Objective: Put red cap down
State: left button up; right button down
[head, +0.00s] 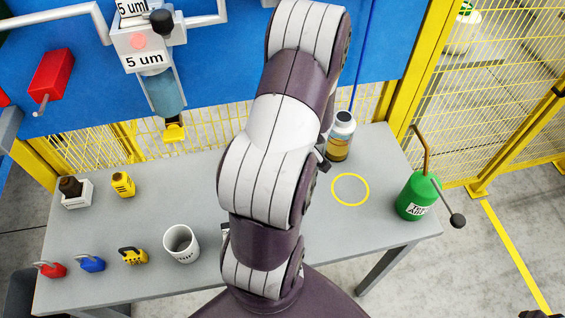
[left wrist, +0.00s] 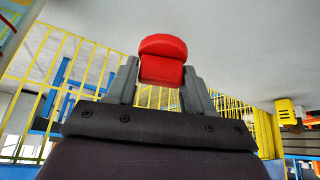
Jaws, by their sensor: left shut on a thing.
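The red cap (left wrist: 163,58) is in the left wrist view, between the two grey fingers of my left gripper (left wrist: 160,80), which is shut on it. Part of the cap sticks out past the fingertips. In the head view an arm of mine covers the middle of the table, and I cannot make out the cap there. A small dark part shows at the arm's edge, close to a bottle (head: 341,138) with amber contents. Whether it touches the bottle is unclear.
On the grey table (head: 300,285) are a white cup (head: 181,245), several padlocks at the left, a green can (head: 417,197) at the right and a yellow ring (head: 350,189), empty inside. A yellow fence stands behind. Bare table surrounds the ring.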

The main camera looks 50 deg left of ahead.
pick_arm(q)
jog(key=shift+s+a+f, duration=0.2)
jog(key=shift+a+f, duration=0.05)
jog(key=shift+f, duration=0.2)
notch_tip(320, 180, down, 3)
jog(key=shift+f+b, duration=0.1)
jog(key=shift+b, duration=1.05)
jog(key=shift+f, duration=0.15)
jog(key=shift+f, duration=0.1)
jog(key=o, duration=1)
